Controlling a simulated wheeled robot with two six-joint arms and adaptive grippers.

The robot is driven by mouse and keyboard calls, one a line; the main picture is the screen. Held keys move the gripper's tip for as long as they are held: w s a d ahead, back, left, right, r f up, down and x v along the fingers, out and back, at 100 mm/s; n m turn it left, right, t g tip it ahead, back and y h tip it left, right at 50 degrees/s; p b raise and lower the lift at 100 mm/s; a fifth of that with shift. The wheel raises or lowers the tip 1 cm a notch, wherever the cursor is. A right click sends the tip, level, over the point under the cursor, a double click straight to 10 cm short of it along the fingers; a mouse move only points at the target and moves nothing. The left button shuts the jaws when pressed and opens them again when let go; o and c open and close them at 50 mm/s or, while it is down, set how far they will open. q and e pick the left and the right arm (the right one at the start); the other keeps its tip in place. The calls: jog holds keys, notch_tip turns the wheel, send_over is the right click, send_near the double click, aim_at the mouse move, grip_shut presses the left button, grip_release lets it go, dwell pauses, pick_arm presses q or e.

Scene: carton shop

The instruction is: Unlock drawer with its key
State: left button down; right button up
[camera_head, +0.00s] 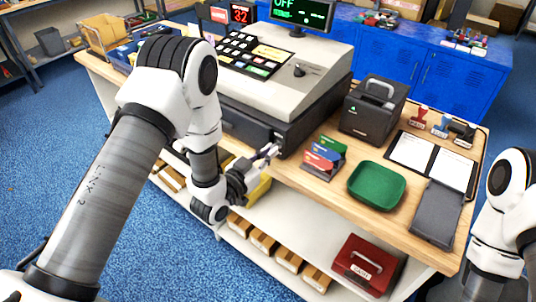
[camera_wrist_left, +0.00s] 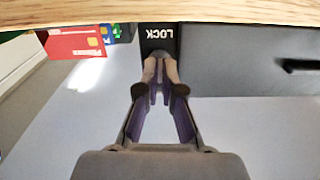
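The cash register's dark drawer (camera_head: 247,127) sits under the grey register and looks shut. In the left wrist view its dark front (camera_wrist_left: 230,75) has a black handle (camera_wrist_left: 298,66) at the right. Beside it is a black plate marked LOCK (camera_wrist_left: 160,34), with the lettering upside down. My left gripper (camera_head: 271,150) is at this plate, and its fingertips (camera_wrist_left: 160,72) are almost together right at the lock. They appear shut on the key, which is mostly hidden between the fingers and at the lock. My right gripper is outside the view.
A card rack (camera_head: 323,158) stands just right of my left gripper, with a green tray (camera_head: 377,186) beyond it. A black box (camera_head: 374,108), clipboard (camera_head: 411,151) and stamps (camera_head: 440,125) are farther right. A red cash box (camera_head: 365,264) stands on the lower shelf.

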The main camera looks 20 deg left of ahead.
pick_arm(q)
jog(key=shift+r+n, duration=0.1)
jog(key=shift+n, duration=0.2)
jog(key=c, duration=1.3)
grip_release()
jog(key=shift+c, duration=0.2)
jog(key=v, duration=1.2)
